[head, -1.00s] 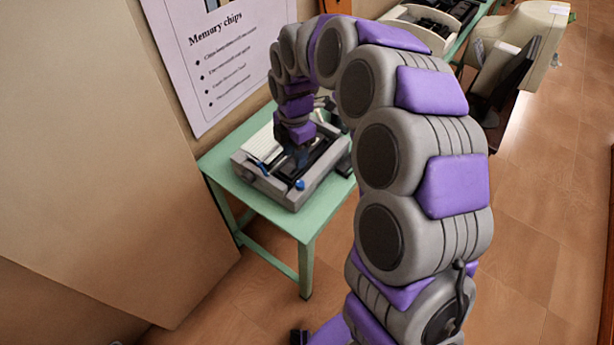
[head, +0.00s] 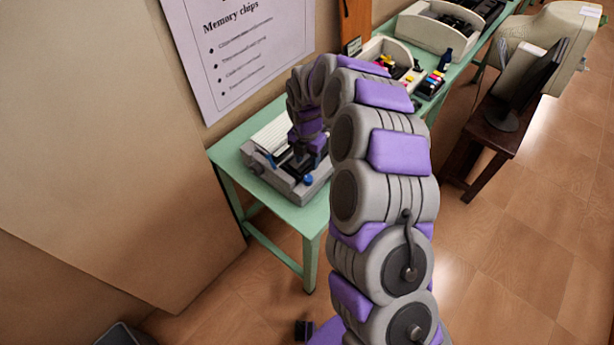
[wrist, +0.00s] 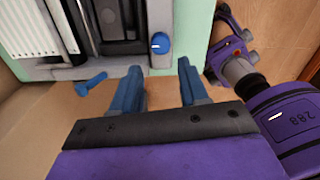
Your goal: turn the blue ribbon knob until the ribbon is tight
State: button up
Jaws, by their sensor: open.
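A grey printer-like machine (head: 263,178) sits on a green table. The round blue knob (head: 308,180) is on its near right corner, and it also shows in the wrist view (wrist: 161,45) with a small white mark on it. In the wrist view my gripper (wrist: 163,80) is open and empty, with blue fingertips apart from each other. The knob lies just beyond the gap between them, not held. A second blue part, like a lever (wrist: 92,83), sticks out from the machine's edge to the left of my fingers. The ribbon cannot be made out clearly.
The green table (head: 222,152) stands against the wall under a "Memory chips" poster (head: 240,50). Farther back are a bench with open machines, ink bottles (head: 431,84) and a monitor on a dark stand (head: 530,85).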

aim_at(308, 178)
notch_tip(308, 178, down, 8)
jog(key=shift+s+r+b, duration=0.15)
jog(key=shift+r+b, duration=0.1)
jog(key=shift+b, duration=0.15)
jog(key=shift+a+f, duration=0.1)
jog(key=shift+f, duration=0.55)
jog(key=shift+d, duration=0.25)
jog(key=shift+c, duration=0.2)
jog(key=shift+a, duration=0.1)
jog(key=c, duration=0.7)
jog(key=shift+m, duration=0.3)
